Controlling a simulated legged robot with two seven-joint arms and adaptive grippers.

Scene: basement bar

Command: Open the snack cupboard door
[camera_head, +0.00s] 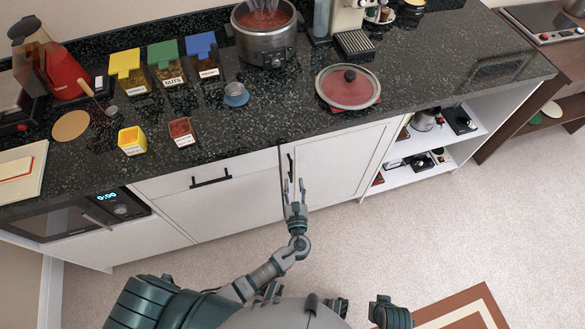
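The snack cupboard door is most likely the white door (335,160) under the counter, right of the drawer front. It has a dark upright handle (290,166) near its left edge. A dark line runs down that edge; I cannot tell whether it is a narrow gap or a shadow. My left gripper (294,187) is at the handle's lower end, its two fingers apart and pointing up toward the counter. I cannot tell whether it touches the handle. A piece of my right arm (390,312) shows at the bottom; its gripper does not show.
The black counter (260,130) above carries a pot (265,45), a lidded pan (348,87), and several snack containers. An open shelf (425,145) is right of the door. The floor (400,225) in front is clear, with a rug (462,308) at bottom right.

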